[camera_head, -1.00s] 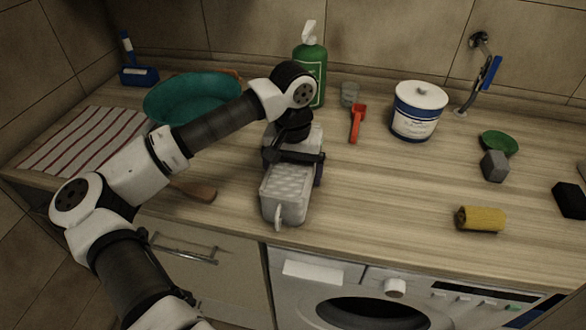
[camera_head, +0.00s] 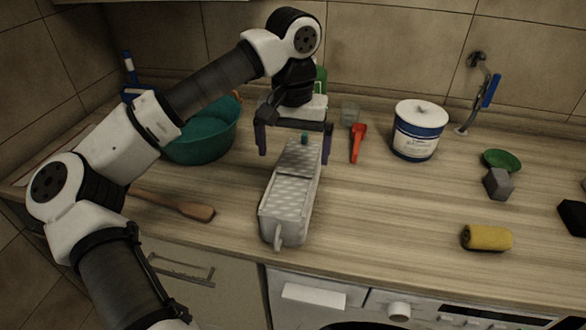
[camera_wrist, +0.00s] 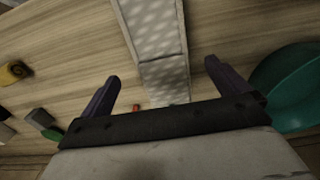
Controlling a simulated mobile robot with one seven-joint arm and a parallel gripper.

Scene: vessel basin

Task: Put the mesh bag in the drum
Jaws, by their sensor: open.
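A long pale grey object with a dotted, mesh-like surface and a small loop at its near end lies on the counter; it seems to be the mesh bag (camera_head: 287,205). It also shows in the wrist view (camera_wrist: 155,30), running between my fingers and beyond. My gripper (camera_head: 293,148) is open above its far end, with one finger to each side. The fingers (camera_wrist: 162,72) hold nothing, and I see a gap between them and the bag. The washer's dark door opening (camera_head: 362,326), where the drum would be, barely shows at the bottom edge; the drum's inside is hidden.
A teal basin (camera_head: 200,140) is left of my gripper, with a wooden spatula (camera_head: 185,206) in front. Right are a red scoop (camera_head: 357,142), white tub (camera_head: 418,132), green dish (camera_head: 501,159), grey block (camera_head: 498,184) and yellow roll (camera_head: 487,238).

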